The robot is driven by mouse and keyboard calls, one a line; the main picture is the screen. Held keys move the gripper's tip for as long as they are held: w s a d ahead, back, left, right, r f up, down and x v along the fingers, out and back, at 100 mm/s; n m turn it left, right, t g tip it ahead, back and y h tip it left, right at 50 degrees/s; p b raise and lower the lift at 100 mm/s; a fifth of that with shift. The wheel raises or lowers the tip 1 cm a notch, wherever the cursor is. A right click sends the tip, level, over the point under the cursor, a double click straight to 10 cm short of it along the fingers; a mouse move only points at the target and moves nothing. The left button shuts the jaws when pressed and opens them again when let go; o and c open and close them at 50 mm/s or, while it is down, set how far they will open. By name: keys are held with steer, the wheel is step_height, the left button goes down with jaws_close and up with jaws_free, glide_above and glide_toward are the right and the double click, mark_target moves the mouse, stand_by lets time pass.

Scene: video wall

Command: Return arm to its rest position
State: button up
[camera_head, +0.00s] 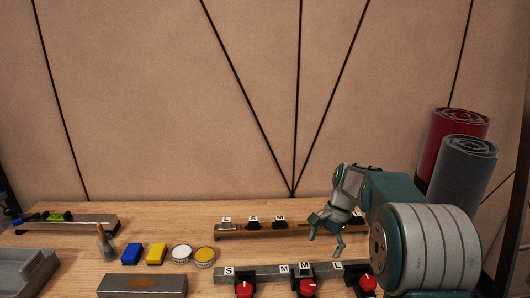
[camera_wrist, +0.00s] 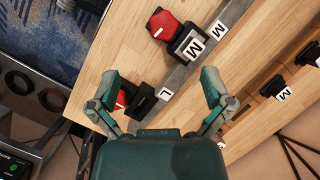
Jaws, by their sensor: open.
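My gripper (camera_head: 327,240) is at the end of my bent teal and grey arm, at the right of the head view. It hangs above the wooden bench, between the back rail and the front rail. In the wrist view my gripper (camera_wrist: 160,80) has its two fingers spread wide, with nothing held between them. Below it in that view are the front rail (camera_wrist: 188,72) and a red-knobbed black clamp (camera_wrist: 165,25). Whether the fingers touch anything is hard to tell, but they look clear.
The wooden bench (camera_head: 170,213) carries a back rail (camera_head: 262,234) and a front rail (camera_head: 262,273) with letter tags. A blue block (camera_head: 131,254), a yellow block (camera_head: 156,254) and round tins (camera_head: 204,256) lie left. Red (camera_head: 440,140) and grey (camera_head: 466,165) rolls stand behind my arm.

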steer(key=s+a+r+n+t+h, duration=0.25)
steer(key=s+r+n+t, duration=0.2)
steer(key=s+r, duration=0.75)
steer(key=s+f+n+t, duration=0.3)
steer(key=s+n, duration=0.2)
steer(key=s, duration=1.1)
steer(key=shift+s+a+n+h, duration=0.25)
steer(key=shift+a+n+h, duration=0.1)
steer(key=shift+a, duration=0.1)
